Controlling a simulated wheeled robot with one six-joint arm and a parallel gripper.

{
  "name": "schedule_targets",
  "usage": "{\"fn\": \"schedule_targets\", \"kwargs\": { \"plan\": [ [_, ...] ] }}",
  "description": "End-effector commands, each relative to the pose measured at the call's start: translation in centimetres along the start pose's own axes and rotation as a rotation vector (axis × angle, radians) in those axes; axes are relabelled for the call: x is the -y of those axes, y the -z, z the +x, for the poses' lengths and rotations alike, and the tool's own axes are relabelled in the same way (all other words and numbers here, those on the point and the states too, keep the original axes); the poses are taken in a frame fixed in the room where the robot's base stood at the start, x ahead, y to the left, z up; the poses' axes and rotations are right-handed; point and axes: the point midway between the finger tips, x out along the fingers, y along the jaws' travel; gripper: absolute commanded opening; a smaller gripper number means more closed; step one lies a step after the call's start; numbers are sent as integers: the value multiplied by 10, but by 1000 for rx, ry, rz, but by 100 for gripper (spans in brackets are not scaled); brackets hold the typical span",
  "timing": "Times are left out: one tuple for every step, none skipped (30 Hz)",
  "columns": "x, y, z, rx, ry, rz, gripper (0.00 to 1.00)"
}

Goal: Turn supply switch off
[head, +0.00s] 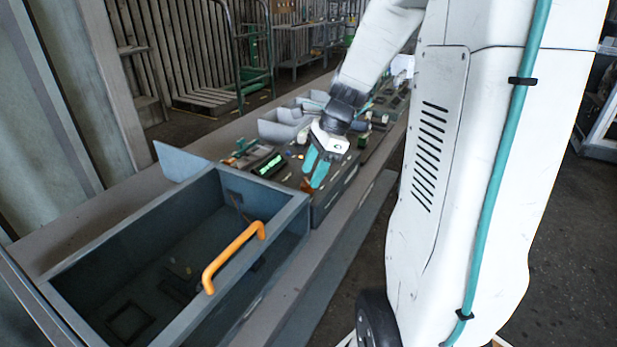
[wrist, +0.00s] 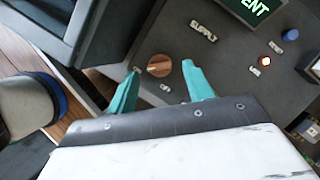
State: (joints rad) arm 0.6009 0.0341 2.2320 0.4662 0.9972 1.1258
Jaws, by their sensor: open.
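The supply switch is a round copper-orange knob (wrist: 159,66) on a dark panel (wrist: 205,62), below the "SUPPLY" label (wrist: 204,32) in the wrist view. Small labels sit beside the knob and below it, too small to read surely. My gripper (wrist: 160,80) is open, with its teal fingers on either side of the knob in the picture. The right finger looks close to the knob; I cannot tell if it touches.
A green-lit display (wrist: 250,8), a blue button (wrist: 290,34) and a small lit button (wrist: 264,61) are on the panel. A grey open box (head: 110,258) with an orange handle (head: 232,256) stands at the near end of the bench. Grey bins (head: 285,124) stand behind the panel.

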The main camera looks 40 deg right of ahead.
Motion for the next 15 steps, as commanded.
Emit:
{"fn": "schedule_targets", "kwargs": {
  "plan": [
    [0,0,8,1,-3,-1,51],
    [0,0,11,1,-3,-2,51],
    [0,-1,15,0,-2,-2,51],
    [0,-1,18,1,-2,-2,51],
    [0,-1,20,1,-2,-2,51],
    [0,-1,22,1,-2,-1,51],
    [0,0,23,0,-1,-1,51],
    [0,0,24,0,0,-1,51],
    [0,0,24,0,0,-1,51],
    [0,0,24,0,1,-2,51],
    [0,0,24,0,1,-2,51],
    [0,0,24,0,1,-2,51],
    [0,0,24,0,1,-2,51],
    [0,0,24,0,1,-2,51],
    [0,0,24,0,1,-2,51]
  ]
}}
